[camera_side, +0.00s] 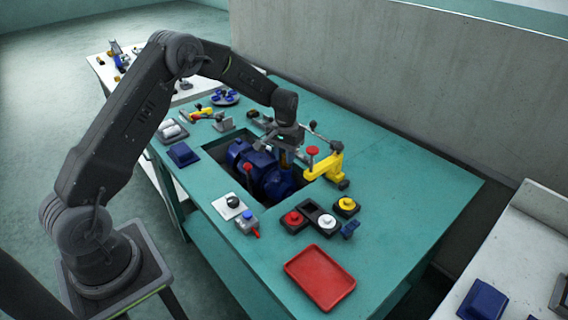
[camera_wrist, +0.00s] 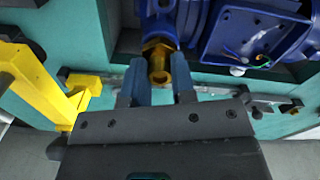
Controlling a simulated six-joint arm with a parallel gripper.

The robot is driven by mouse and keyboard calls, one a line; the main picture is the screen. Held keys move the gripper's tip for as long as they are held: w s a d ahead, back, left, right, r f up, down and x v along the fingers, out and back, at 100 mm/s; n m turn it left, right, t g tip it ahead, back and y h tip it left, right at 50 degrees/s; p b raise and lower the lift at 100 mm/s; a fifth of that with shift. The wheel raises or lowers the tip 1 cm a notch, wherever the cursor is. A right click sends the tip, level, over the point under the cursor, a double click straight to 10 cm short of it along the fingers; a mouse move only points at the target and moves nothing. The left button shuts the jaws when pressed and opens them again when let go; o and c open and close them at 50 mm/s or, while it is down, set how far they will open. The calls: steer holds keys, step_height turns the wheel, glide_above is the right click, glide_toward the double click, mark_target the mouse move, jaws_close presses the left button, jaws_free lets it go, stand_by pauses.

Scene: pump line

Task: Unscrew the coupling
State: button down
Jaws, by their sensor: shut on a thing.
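The coupling (camera_wrist: 158,62) is a brass, hex-shaped fitting at the end of a blue pipe stub on the blue pump (camera_wrist: 225,25). In the side view the pump (camera_side: 275,183) sits in a rectangular opening in the teal bench. My gripper (camera_wrist: 159,84) has one finger on each side of the coupling and is shut on it. In the side view my gripper (camera_side: 285,157) points down at the back of the pump, and the arm's end mostly hides the coupling there.
A yellow clamp (camera_side: 322,163) with a red knob stands close right of my gripper; it also shows in the wrist view (camera_wrist: 38,82). Red and yellow buttons (camera_side: 294,218) and a red tray (camera_side: 320,278) lie in front. The bench's right side is clear.

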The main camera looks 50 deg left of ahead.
steer(key=n, duration=0.7)
stand_by(0.4)
